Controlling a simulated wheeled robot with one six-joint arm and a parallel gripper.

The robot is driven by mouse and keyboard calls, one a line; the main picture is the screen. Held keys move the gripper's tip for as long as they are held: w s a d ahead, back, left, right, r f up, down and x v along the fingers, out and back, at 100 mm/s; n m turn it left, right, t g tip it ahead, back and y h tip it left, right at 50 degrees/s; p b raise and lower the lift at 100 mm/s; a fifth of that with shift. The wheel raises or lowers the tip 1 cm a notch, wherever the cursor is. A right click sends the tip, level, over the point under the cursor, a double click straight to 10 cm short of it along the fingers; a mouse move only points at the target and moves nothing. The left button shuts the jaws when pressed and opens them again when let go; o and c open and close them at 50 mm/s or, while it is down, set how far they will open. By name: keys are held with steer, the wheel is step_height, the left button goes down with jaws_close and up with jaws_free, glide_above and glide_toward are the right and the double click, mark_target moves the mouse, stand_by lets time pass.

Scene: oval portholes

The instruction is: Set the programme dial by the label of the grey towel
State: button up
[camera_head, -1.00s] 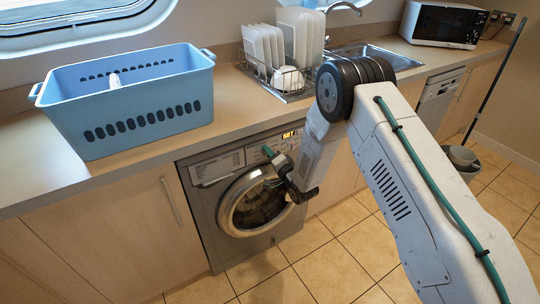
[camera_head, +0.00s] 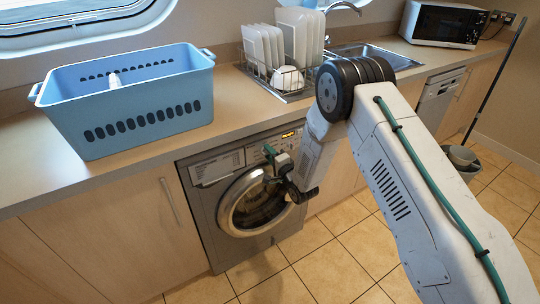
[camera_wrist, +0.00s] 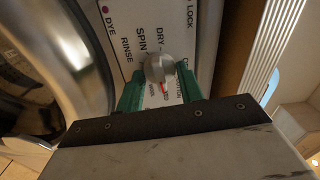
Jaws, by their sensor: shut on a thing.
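The programme dial (camera_wrist: 160,66) is a round grey knob with a red pointer mark on the washing machine's (camera_head: 252,208) white panel, seen in the wrist view. Printed words around it include LOCK, DRY, SPIN, RINSE and DYE; others are partly hidden. My gripper (camera_wrist: 160,78) has its green fingers on both sides of the knob and is shut on it. In the head view my gripper (camera_head: 270,152) is at the top of the machine's front, hiding the dial. No grey towel or label of it can be made out.
A blue basket (camera_head: 140,118) stands on the counter at the left, with something small and white inside. A dish rack (camera_head: 284,78) with plates, a sink (camera_head: 372,55) and a microwave (camera_head: 443,24) are along the counter. A small display (camera_head: 288,134) glows orange.

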steer(key=o, duration=1)
steer(key=shift+d, duration=0.1)
steer(key=v, duration=0.8)
steer(key=shift+w, duration=0.1)
steer(key=shift+f, duration=0.1)
